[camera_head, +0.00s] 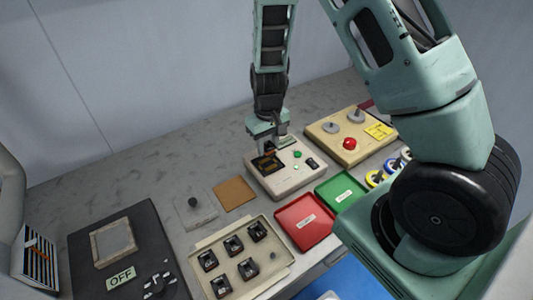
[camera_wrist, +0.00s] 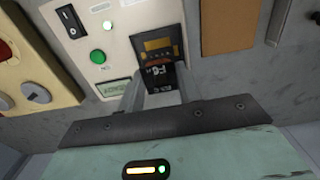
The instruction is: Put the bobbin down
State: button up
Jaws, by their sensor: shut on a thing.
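My gripper (camera_wrist: 160,88) is shut on a small black bobbin (camera_wrist: 160,76) with pale markings, seen between the fingers in the wrist view. The bobbin is right at the near edge of a dark recess with an orange-brown inside (camera_wrist: 158,46) in a beige box. Whether it touches the box is unclear. In the head view my gripper (camera_head: 268,146) is low over the same beige box (camera_head: 293,178), at the dark recess (camera_head: 266,164); the bobbin is hardly visible there. The box has a green button (camera_wrist: 97,56) and a black rocker switch (camera_wrist: 71,21).
A beige tray (camera_head: 196,245) holds several black bobbins at front centre. A red tray (camera_head: 304,222) and a green tray (camera_head: 338,188) lie right of it. A box with a red button (camera_head: 349,144) stands behind. A brown pad (camera_head: 233,193) lies left of the recessed box.

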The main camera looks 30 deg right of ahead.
aim_at(268, 164)
jog(key=shift+f, duration=2.2)
jog(key=shift+f, duration=0.2)
jog(key=o, duration=1)
jog(key=shift+r, duration=0.1)
